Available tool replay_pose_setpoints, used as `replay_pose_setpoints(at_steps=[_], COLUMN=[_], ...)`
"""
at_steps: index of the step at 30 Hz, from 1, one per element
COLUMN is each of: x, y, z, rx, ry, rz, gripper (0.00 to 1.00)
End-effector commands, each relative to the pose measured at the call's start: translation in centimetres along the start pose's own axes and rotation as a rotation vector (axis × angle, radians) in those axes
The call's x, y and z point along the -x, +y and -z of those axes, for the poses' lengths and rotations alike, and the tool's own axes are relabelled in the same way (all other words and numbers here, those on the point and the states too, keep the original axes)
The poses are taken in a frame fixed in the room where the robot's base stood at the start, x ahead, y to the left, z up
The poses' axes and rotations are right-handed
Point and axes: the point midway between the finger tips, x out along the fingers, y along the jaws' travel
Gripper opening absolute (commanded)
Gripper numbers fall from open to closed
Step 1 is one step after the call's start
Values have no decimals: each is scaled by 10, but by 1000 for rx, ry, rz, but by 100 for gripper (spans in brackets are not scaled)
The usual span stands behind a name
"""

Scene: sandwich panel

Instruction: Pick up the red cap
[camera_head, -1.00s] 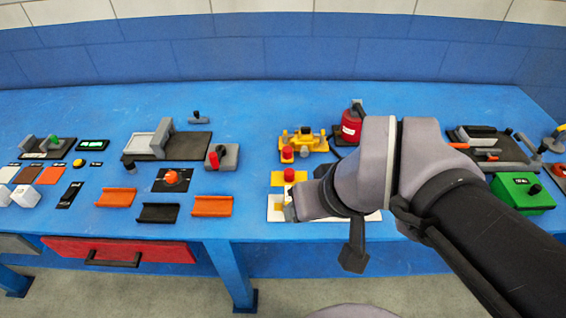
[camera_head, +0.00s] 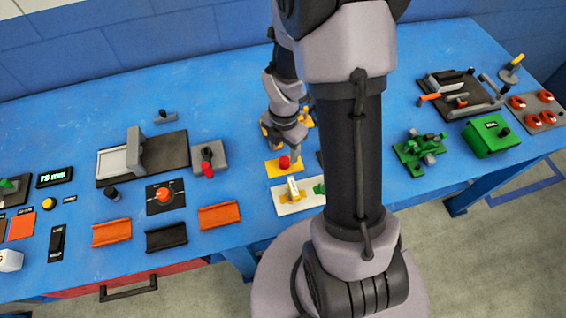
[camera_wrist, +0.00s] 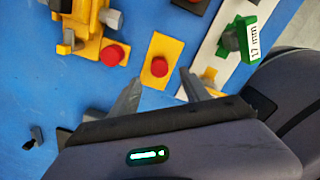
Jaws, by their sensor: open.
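A round red cap (camera_head: 284,162) sits on a small yellow plate (camera_head: 272,168) near the middle of the table. In the wrist view, the red cap (camera_wrist: 159,67) on its yellow plate (camera_wrist: 155,83) lies just beyond the gap between my fingertips. My gripper (camera_wrist: 160,92) is open, one finger on each side of that gap, with nothing between them. In the head view, my gripper (camera_head: 296,150) is beside the cap, at its upper right, and its fingers are hard to make out.
A second red knob (camera_wrist: 112,55) stands on a yellow fixture (camera_wrist: 88,35) left of the plate. A white strip (camera_head: 280,203) with a yellow and a green block (camera_wrist: 238,40) lies on the other side. My arm hides part of the table. Blue table surface (camera_head: 240,130) is clear to the left.

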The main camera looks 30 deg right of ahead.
Motion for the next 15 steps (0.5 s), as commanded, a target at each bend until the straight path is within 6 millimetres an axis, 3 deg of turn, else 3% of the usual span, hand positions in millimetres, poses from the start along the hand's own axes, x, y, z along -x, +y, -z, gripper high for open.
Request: replay_pose_setpoints(at_steps=[5,10,15], x=[-21,-55,-55], y=[0,-1,0], z=[-1,-2,-3], rx=[-2,-3,-3], ry=[1,1,0], rz=[1,1,0], gripper=[55,55,55])
